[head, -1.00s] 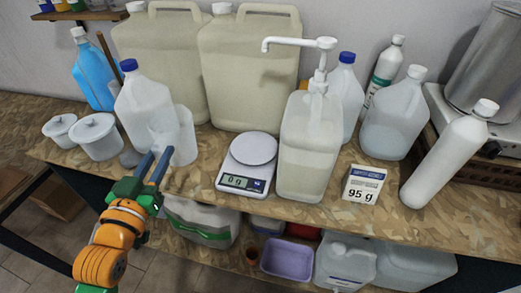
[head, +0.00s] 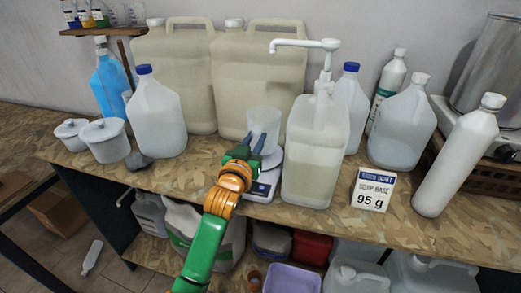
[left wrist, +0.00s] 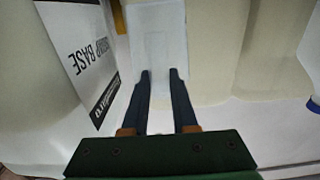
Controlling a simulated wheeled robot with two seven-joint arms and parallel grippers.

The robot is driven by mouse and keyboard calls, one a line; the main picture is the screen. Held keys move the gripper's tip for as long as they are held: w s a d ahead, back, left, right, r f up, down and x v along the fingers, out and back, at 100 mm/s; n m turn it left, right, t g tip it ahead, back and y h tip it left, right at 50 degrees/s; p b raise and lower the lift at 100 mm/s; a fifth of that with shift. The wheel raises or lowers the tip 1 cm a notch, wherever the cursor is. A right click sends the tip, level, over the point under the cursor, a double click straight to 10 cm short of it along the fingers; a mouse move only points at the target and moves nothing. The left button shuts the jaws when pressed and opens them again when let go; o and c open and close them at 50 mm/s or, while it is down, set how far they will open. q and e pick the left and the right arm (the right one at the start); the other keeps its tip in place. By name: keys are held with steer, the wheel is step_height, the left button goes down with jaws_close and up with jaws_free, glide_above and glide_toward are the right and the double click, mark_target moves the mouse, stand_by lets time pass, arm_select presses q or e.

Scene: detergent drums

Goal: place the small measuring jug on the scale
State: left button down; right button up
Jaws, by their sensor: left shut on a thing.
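The small measuring jug (head: 263,119) is a clear, pale, translucent cup. My left gripper (head: 261,142) is shut on it and holds it upright at the scale's place. In the left wrist view the jug (left wrist: 158,42) shows as a pale shape at the two dark fingers (left wrist: 160,75). The white scale (head: 262,188) stands on the wooden bench, with its plate and display partly hidden behind my gripper and the jug. I cannot tell whether the jug's base touches the plate. My right gripper is not in view.
A pump bottle (head: 314,150) stands close right of the scale, and two large cream canisters (head: 258,75) stand behind. A ticket card (head: 374,190) reads soap base, 95 g.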

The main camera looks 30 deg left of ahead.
arm_select(q)
steer(key=shift+d+f, duration=0.1)
steer(key=shift+f, duration=0.9)
steer(key=shift+f, duration=0.15)
steer(key=c, duration=0.7)
jaws_free()
steer(key=v, duration=1.2)
steer(key=shift+s+b, duration=0.1)
steer(key=shift+b, duration=0.2)
